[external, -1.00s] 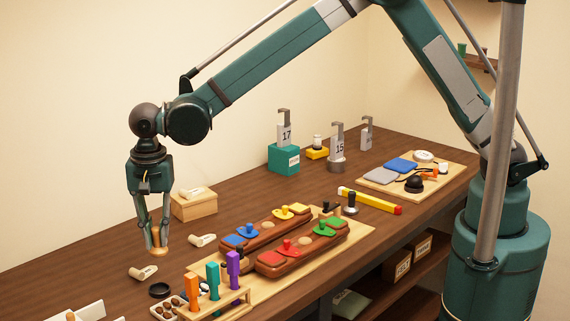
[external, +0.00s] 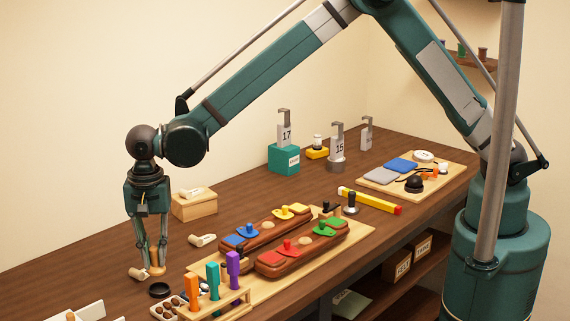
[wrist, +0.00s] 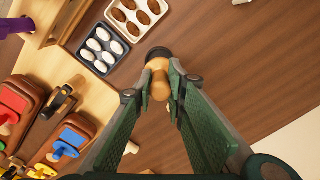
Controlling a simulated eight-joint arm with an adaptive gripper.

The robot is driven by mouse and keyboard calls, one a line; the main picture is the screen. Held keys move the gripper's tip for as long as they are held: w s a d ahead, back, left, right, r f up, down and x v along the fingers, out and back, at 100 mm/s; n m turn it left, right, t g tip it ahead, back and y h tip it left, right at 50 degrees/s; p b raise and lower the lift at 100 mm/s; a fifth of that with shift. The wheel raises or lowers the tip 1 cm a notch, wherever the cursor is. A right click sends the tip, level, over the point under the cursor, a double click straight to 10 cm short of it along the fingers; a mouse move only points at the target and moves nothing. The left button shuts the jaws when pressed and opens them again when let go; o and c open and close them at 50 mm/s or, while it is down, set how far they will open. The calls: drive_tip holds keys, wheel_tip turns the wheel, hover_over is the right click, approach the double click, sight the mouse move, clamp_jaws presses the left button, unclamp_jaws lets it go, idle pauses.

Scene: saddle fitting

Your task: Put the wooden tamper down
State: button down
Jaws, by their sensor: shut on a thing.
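My gripper (external: 152,262) is shut on the wooden tamper (external: 156,271) near the left front of the bench, pointing down. In the wrist view, the tan tamper (wrist: 159,84) sits between my two fingertips (wrist: 160,88). Its lower end is at or just above the bench top; I cannot tell if it touches.
A tray of brown pieces (external: 167,309) and a rack of coloured handles (external: 218,301) stand in front. Two brown saddle-like blocks (external: 300,250) lie right.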

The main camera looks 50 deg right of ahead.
sight(154, 247)
drive_tip(key=shift+f, duration=0.9)
drive_tip(key=shift+f, duration=0.1)
drive_tip(key=shift+f, duration=1.75)
drive_tip(key=shift+f, duration=0.2)
drive_tip(key=c, duration=2.3)
unclamp_jaws()
drive_tip(key=shift+r, duration=0.15)
wheel_tip(154, 247, up, 12)
drive_tip(key=shift+r, duration=0.1)
